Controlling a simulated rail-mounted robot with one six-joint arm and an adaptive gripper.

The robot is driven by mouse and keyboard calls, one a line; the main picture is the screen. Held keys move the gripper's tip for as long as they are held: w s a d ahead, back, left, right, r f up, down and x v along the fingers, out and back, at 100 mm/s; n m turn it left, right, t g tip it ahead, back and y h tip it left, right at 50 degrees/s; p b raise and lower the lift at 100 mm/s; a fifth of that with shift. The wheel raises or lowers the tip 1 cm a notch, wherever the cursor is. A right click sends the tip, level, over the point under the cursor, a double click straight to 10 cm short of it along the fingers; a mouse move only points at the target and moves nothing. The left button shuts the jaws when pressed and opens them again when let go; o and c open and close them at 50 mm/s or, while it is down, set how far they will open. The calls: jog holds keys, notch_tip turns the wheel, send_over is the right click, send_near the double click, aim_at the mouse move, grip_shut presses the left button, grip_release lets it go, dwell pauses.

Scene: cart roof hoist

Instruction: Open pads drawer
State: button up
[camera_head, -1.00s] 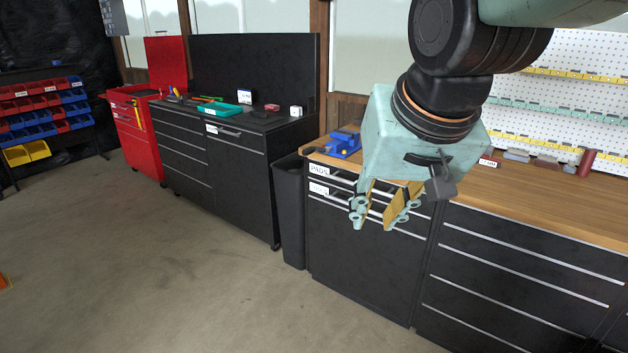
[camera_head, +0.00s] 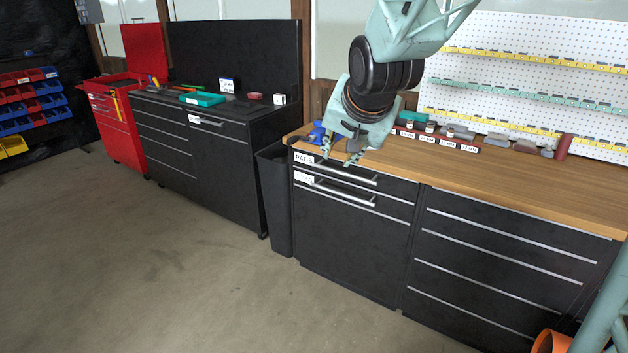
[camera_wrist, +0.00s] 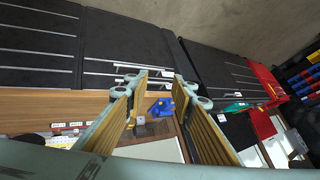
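The pads drawer (camera_head: 396,186) is the top black drawer at the left end of the wooden workbench, with a white PADS label (camera_head: 304,158) and a silver bar handle (camera_head: 346,173). It looks shut. A second labelled drawer (camera_head: 390,208) with a similar handle sits directly below. My gripper (camera_head: 339,157) points down near the bench's front edge, close to the PADS label and handle; I cannot tell its exact gap to them. Its two fingers are apart and empty in the wrist view (camera_wrist: 158,82). The drawer handles show small beyond the fingertips there.
A blue vise (camera_head: 317,132) stands on the bench corner (camera_head: 490,183) behind my gripper. A dark bin (camera_head: 273,200) stands left of the drawers. Labelled small parts (camera_head: 440,138) line the bench back. An orange object (camera_head: 551,342) is at lower right. The floor in front is clear.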

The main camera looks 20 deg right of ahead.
jog(key=w+d+f+m+t+p, duration=0.15)
jog(key=w+d+f, duration=0.25)
jog(key=w, duration=0.4)
jog(key=w+d+f+m+t, duration=0.1)
jog(key=w+d+f+m, duration=0.3)
jog(key=w, duration=0.5)
jog(key=w+d+f+m+t+p, duration=0.1)
jog(key=w+d+f+t, duration=0.1)
jog(key=w+d+f, duration=0.45)
jog(key=m+t+p, duration=0.3)
jog(key=m, duration=0.3)
send_near(345, 175)
jog(key=s+a+r, duration=0.1)
jog(key=s, duration=0.1)
jog(key=shift+s+d+f+m+t+h, duration=0.2)
jog(key=shift+s+f+m+t+h, duration=0.1)
jog(key=shift+f+m, duration=0.25)
jog(key=shift+w, duration=0.1)
jog(key=shift+w+d+f+b, duration=0.15)
jog(key=shift+w+d+f, duration=0.15)
jog(key=shift+w, duration=1.9)
jog(key=shift+w+d+f+b, duration=0.2)
jog(key=shift+w+f, duration=0.2)
jog(key=shift+w, duration=1.8)
jog(key=shift+w+d+f+b, duration=0.1)
jog(key=shift+w+d+f, duration=0.2)
jog(key=shift+w, duration=1.95)
